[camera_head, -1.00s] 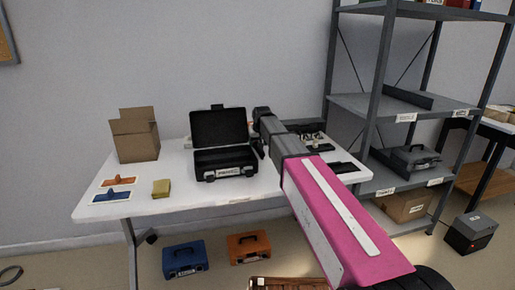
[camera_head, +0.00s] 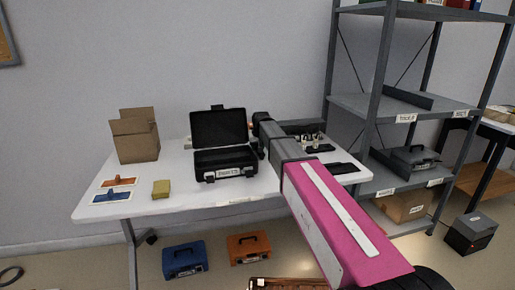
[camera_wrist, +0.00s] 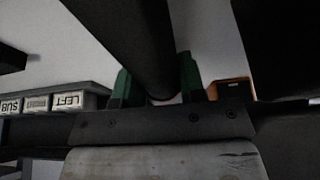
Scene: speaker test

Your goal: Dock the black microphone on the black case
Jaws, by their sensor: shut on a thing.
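The black case (camera_head: 224,161) stands open on the white table, its lid (camera_head: 218,127) upright at the back and a pale label on its front. My gripper shows in the wrist view (camera_wrist: 157,84), with a green fingertip on each side of a thick dark rod, which looks like the black microphone (camera_wrist: 135,35). The gripper is shut on it. In the head view my arm reaches over the table just right of the case and hides the gripper's jaws and the microphone. I cannot tell the gap between microphone and case.
A cardboard box (camera_head: 135,142), an orange and a blue tool on cards, and a yellow block (camera_head: 161,189) lie left of the case. A black rack with small items (camera_head: 312,143) is behind my arm. A grey shelf unit (camera_head: 375,100) stands close on the right.

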